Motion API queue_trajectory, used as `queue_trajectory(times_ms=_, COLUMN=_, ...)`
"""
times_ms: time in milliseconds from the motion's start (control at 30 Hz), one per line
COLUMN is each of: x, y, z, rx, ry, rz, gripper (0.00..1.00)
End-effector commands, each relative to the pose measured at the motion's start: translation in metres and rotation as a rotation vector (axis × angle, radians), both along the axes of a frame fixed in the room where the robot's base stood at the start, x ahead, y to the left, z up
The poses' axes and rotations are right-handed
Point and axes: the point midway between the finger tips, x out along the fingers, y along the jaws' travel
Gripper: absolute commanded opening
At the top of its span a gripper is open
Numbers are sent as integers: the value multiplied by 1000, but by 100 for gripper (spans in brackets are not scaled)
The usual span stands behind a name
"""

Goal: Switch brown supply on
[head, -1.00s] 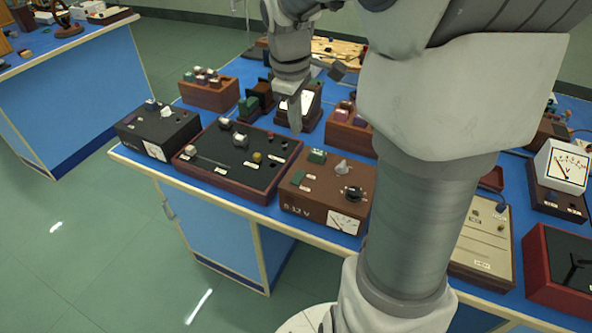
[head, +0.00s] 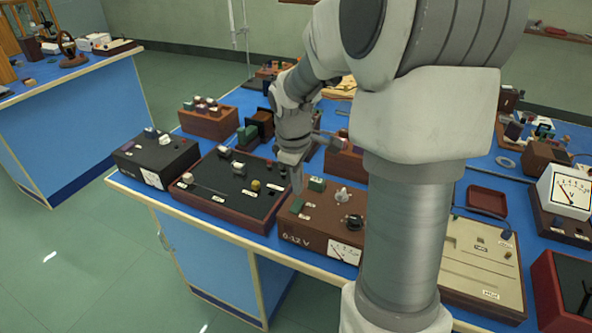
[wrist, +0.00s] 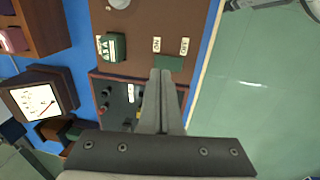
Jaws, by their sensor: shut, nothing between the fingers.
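The brown supply (head: 322,213) is a brown box marked "0-12 V" near the front edge of the blue bench. In the wrist view the supply (wrist: 150,20) fills the top middle. A green switch (wrist: 169,63) sits beside ON and OFF labels. A second green switch (wrist: 116,46) stands to its left, next to another label. A knob, a dark dial and a white meter (head: 345,251) are also on the supply. My gripper (wrist: 160,73) is shut and empty, its fingertips right by the green ON/OFF switch; contact cannot be told. The gripper also shows in the head view (head: 297,191).
A black panel in a red-brown frame (head: 213,203) stands left of the supply, with a black meter box (head: 160,165) beyond it. Brown racks (head: 205,126) stand behind. A cream box (head: 478,262) is to the right. The floor in front is free.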

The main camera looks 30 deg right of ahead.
Motion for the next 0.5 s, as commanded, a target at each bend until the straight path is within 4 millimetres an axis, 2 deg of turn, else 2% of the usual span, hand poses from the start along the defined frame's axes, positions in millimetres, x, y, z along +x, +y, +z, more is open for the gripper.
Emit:
queue_trajectory(times_ms=33, x=0, y=-1, z=-12, rx=2, ry=3, rz=0, gripper=0)
queue_trajectory(times_ms=200, x=2, y=-2, z=-29, rx=2, ry=1, rz=0, gripper=0)
queue_trajectory(times_ms=500, x=3, y=-3, z=-33, rx=0, ry=0, rz=1, gripper=0)
